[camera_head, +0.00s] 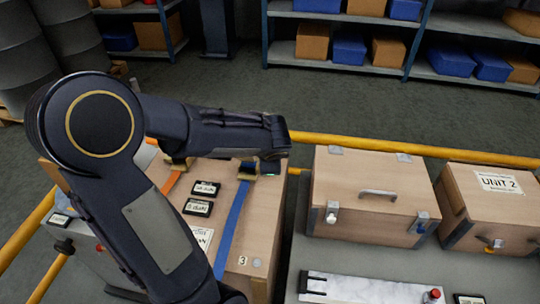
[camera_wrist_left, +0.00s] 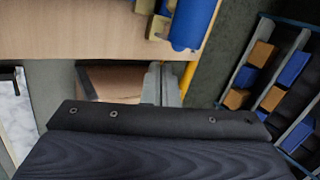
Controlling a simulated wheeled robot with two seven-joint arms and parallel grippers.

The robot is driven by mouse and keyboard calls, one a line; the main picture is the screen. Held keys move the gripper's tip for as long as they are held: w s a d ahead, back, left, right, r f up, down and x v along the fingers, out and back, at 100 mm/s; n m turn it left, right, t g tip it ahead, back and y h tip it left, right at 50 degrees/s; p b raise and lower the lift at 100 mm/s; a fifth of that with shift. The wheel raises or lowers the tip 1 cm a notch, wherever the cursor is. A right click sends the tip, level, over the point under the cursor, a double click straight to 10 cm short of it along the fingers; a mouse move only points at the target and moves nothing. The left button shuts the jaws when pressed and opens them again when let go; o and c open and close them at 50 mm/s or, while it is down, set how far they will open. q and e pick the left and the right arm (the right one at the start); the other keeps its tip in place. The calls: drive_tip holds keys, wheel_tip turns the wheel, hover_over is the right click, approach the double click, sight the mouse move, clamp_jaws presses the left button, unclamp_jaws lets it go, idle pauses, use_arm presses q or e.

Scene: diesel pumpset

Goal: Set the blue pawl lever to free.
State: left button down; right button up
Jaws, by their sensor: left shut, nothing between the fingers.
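The blue strap (camera_head: 232,220) runs down over the wooden crate at the left. A brass-coloured ratchet (camera_head: 246,172) sits at its upper end, partly under my left wrist. In the left wrist view, brass parts (camera_wrist_left: 157,24) and a blue rounded piece (camera_wrist_left: 192,22) show at the top; I cannot tell the blue pawl lever apart from the strap there, nor its setting. My left gripper (camera_wrist_left: 163,84) is shut and empty. Its grey fingers are below the ratchet in that picture, apart from it. In the head view, the fingers are hidden by my wrist. My right gripper is not in view.
An orange strap (camera_head: 172,180) with its own brass ratchet (camera_head: 178,162) is left of the blue one. Wooden crates (camera_head: 370,195) stand to the right. A yellow rail (camera_head: 360,147) runs behind; shelves stand farther back.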

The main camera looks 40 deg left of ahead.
use_arm(q)
drive_tip(key=w+a+f, duration=0.4)
drive_tip(key=f, duration=0.1)
drive_tip(key=shift+w+f, duration=0.15)
drive_tip(key=shift+w, duration=0.2)
